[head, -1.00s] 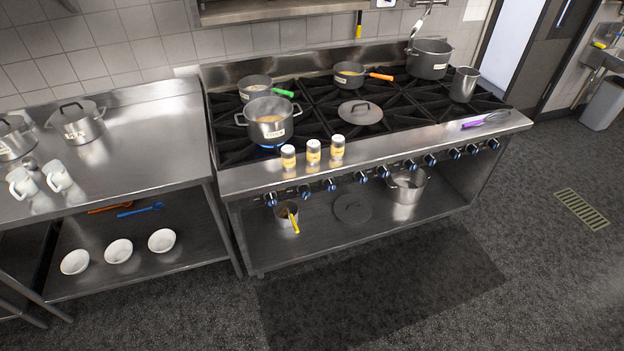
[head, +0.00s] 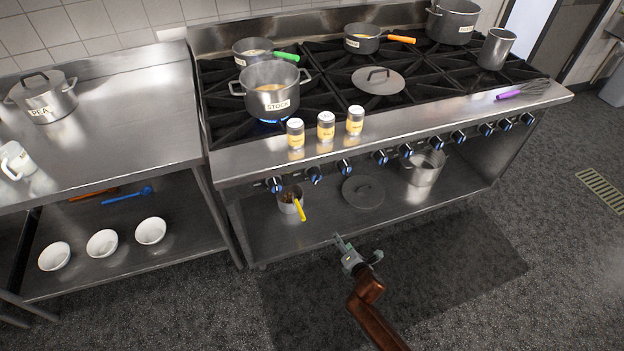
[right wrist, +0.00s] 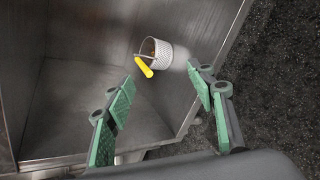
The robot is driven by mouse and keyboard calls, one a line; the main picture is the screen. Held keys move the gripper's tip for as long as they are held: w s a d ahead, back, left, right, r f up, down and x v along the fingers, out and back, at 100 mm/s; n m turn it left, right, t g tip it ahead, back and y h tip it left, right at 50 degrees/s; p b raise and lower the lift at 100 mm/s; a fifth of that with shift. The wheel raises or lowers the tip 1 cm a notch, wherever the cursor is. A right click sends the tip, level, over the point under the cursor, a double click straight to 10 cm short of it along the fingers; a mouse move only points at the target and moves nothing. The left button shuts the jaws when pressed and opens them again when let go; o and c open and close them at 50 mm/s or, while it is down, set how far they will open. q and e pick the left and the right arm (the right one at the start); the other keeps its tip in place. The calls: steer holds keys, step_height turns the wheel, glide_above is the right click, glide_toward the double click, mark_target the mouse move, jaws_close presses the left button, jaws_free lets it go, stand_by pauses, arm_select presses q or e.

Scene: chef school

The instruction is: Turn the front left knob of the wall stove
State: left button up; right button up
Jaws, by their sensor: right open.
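The wall stove (head: 400,132) has a row of dark knobs with blue marks along its front panel. The leftmost front knob (head: 275,185) is at the panel's left end, below the spice jars. A stock pot (head: 270,90) stands on the front left burner with a blue flame under it. My left gripper is not in view.
Three spice jars (head: 326,127) stand on the front ledge. A steel table (head: 120,130) adjoins the stove's left. The floor in front is clear.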

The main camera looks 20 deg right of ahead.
steer(key=w+a+r+n+t+b, duration=0.2)
steer(key=w+r+n, duration=0.1)
steer(key=r, duration=0.4)
steer(key=w+a+r+n+t+b, duration=0.1)
steer(key=w+a+r+n, duration=0.2)
steer(key=r, duration=0.4)
steer(key=n+t+y+b, duration=0.1)
steer(key=n+t+b, duration=0.1)
steer(key=n+t, duration=0.15)
glide_toward(317, 180)
steer(key=shift+n+g, duration=0.35)
steer(key=shift+n, duration=0.1)
steer(key=w, duration=0.2)
steer(key=w+r, duration=0.1)
steer(key=w, duration=0.1)
steer(key=shift+w, duration=0.3)
steer(key=w+b, duration=0.2)
steer(key=w, duration=0.4)
steer(key=shift+w+a+f, duration=0.1)
steer(key=shift+w, duration=0.6)
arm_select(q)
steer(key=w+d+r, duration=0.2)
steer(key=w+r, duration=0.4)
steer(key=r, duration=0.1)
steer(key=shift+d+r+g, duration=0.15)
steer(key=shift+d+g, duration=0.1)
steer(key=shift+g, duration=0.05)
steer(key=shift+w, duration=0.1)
arm_select(e)
steer(key=shift+c, duration=0.7)
